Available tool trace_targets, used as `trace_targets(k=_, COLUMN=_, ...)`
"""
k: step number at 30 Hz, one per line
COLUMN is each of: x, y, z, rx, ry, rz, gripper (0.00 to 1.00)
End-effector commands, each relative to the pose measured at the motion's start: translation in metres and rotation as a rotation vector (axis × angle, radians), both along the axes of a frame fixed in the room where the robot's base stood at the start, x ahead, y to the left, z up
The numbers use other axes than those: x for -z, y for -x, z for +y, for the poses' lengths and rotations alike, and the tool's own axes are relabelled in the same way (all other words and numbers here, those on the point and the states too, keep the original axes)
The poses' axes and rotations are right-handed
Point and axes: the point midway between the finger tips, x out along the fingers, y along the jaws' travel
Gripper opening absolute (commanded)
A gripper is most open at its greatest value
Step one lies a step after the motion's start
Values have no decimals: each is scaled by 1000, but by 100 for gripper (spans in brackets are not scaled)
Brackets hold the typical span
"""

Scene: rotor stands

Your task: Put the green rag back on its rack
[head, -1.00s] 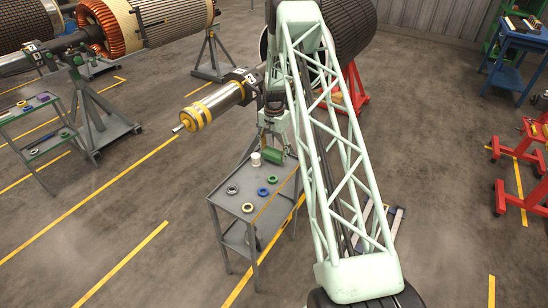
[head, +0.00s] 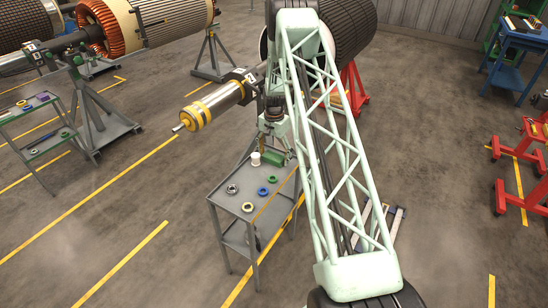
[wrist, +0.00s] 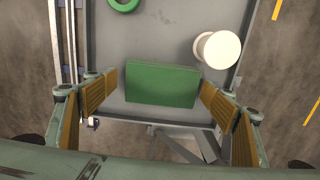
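The green rag (wrist: 162,85) looks like a folded rectangular block in the wrist view. It lies near one edge of the grey cart's top shelf (wrist: 165,40). In the head view the rag (head: 272,158) is at the far end of the cart (head: 226,205), partly covered by a finger. My gripper (wrist: 159,84) is open, with one finger on each side of the rag in the wrist view. The fingertips look close to its short ends; I cannot tell if they touch. In the head view my gripper (head: 277,147) is just above the rag. I cannot make out its rack.
A white cylinder (wrist: 217,49) stands close to the right finger. Open floor lies left of the cart.

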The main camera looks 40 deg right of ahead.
Motion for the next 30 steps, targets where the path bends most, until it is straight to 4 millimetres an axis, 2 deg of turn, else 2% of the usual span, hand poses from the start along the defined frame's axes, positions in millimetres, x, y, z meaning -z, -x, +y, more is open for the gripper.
trace_targets(k=14, x=-4, y=0, z=0, rx=0, ry=0, rz=0, gripper=77)
trace_targets(k=20, x=-18, y=0, z=0, rx=0, ry=1, rz=-1, gripper=77)
trace_targets(k=30, x=-60, y=0, z=0, rx=0, ry=1, rz=-3, gripper=77)
